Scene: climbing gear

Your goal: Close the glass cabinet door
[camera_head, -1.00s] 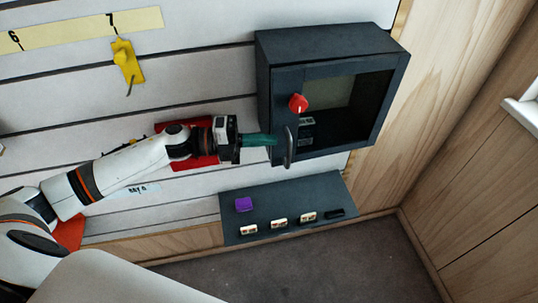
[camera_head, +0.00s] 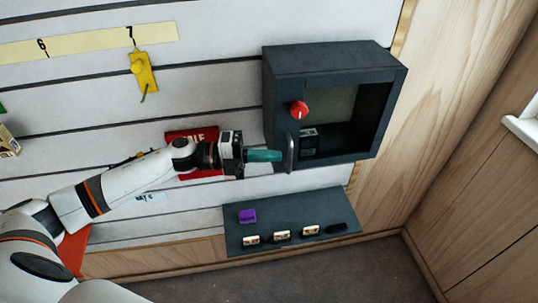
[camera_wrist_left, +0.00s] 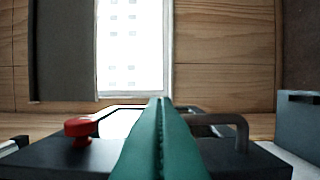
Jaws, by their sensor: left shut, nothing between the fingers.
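The dark cabinet (camera_head: 282,62) hangs on the slatted wall, with a framed glass front, a red knob (camera_head: 299,109) and a grey bar handle (camera_head: 290,153) on the frame's left side. I cannot tell whether the door is fully shut or slightly ajar. My left gripper (camera_head: 281,155) is shut and empty, its teal fingers pointing right, with the tips at or just beside the handle. In the left wrist view the shut fingers (camera_wrist_left: 160,105) lie between the red knob (camera_wrist_left: 78,128) and the handle (camera_wrist_left: 240,132); contact is unclear. My right gripper is out of view.
A dark shelf (camera_head: 290,210) below the cabinet carries a purple block (camera_head: 247,216) and several small items. A yellow tag (camera_head: 142,72) and a red sign (camera_head: 197,139) are on the wall to the left. A wooden side wall (camera_head: 470,160) stands to the right.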

